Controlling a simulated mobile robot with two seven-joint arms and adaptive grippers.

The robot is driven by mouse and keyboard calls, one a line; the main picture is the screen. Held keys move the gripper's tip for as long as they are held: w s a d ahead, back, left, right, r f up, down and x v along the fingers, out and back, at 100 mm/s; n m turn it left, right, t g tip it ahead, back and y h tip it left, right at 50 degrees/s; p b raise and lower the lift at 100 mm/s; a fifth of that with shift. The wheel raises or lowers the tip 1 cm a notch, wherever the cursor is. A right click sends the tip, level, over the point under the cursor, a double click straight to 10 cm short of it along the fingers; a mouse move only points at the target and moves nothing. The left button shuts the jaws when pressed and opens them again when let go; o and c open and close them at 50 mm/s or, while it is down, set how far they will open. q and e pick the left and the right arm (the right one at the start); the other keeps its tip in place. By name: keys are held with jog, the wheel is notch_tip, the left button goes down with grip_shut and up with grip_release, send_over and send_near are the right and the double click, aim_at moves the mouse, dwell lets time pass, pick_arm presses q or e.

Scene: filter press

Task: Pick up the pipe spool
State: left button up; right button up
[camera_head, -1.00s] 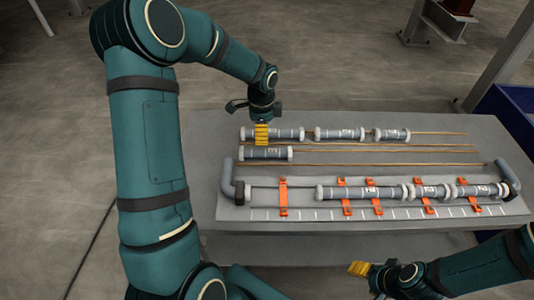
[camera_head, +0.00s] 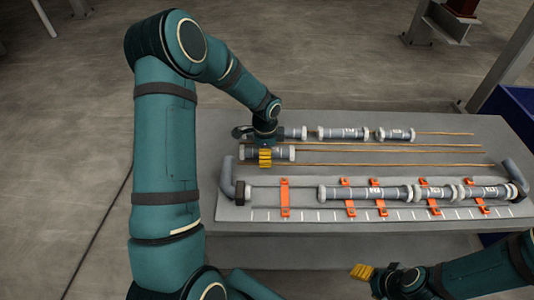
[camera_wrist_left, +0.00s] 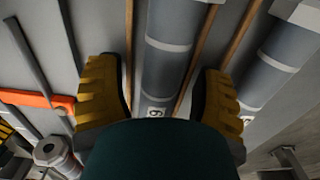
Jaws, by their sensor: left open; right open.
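A short grey pipe spool (camera_head: 284,153) with pale end collars lies alone in the second row on the table, between thin brown rails. My left gripper (camera_head: 265,158) is right over it, pointing down and hiding its middle. In the left wrist view the open yellow fingers (camera_wrist_left: 158,95) stand one on each side of the grey spool (camera_wrist_left: 168,45), with gaps visible. I cannot tell how far down they reach. My right gripper (camera_head: 362,272) is open and empty at the table's front edge, away from the spools.
Several other spools lie in the back row, including one in the middle (camera_head: 342,133); the leftmost is partly hidden by my left gripper. In front, a fixture board (camera_head: 300,213) holds more spools, orange clamps (camera_head: 285,197) and upright elbow ends. The second row is free to the right.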

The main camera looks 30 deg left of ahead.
pick_arm(q)
jog(key=shift+o, duration=0.2)
grip_shut()
